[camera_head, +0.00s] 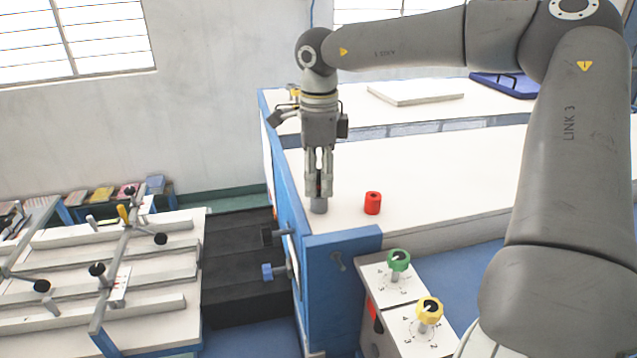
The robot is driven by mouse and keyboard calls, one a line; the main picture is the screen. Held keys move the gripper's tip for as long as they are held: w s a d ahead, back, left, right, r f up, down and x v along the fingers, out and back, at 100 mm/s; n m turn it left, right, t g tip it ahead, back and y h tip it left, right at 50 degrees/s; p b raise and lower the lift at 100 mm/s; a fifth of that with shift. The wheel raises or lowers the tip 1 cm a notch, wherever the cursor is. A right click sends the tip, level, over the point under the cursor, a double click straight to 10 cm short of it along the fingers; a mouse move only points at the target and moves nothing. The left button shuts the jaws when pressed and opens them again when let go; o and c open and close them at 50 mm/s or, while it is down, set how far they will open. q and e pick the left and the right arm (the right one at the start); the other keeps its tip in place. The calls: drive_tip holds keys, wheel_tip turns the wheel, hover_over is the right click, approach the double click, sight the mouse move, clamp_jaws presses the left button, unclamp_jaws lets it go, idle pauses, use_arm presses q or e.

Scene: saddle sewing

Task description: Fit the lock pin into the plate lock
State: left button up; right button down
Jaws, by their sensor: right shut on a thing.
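My right gripper (319,188) points straight down over the white table top, near its front left corner. Its fingers are close together on a small, partly hidden dark part, which may be the lock pin. A short grey cylinder (319,205) shows directly below the fingertips, at the table surface. I cannot tell whether it is held or stands under the held part. A red cylinder (373,203) with a dark hole stands upright to the right, apart from the gripper. I cannot tell for sure which piece is the plate lock. My left gripper is not in view.
The white table top (440,180) is mostly clear right of the red cylinder. A green knob (398,260) and a yellow knob (429,311) rise from a panel in front. A clamping frame (125,255) stands at left. A white board (415,92) lies behind.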

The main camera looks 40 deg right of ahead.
drive_tip(key=shift+r, duration=0.15)
drive_tip(key=shift+r+p, duration=1.4)
drive_tip(key=shift+r, duration=0.6)
drive_tip(key=shift+r, duration=0.1)
drive_tip(key=shift+r+p, duration=0.4)
drive_tip(key=shift+r, duration=1.6)
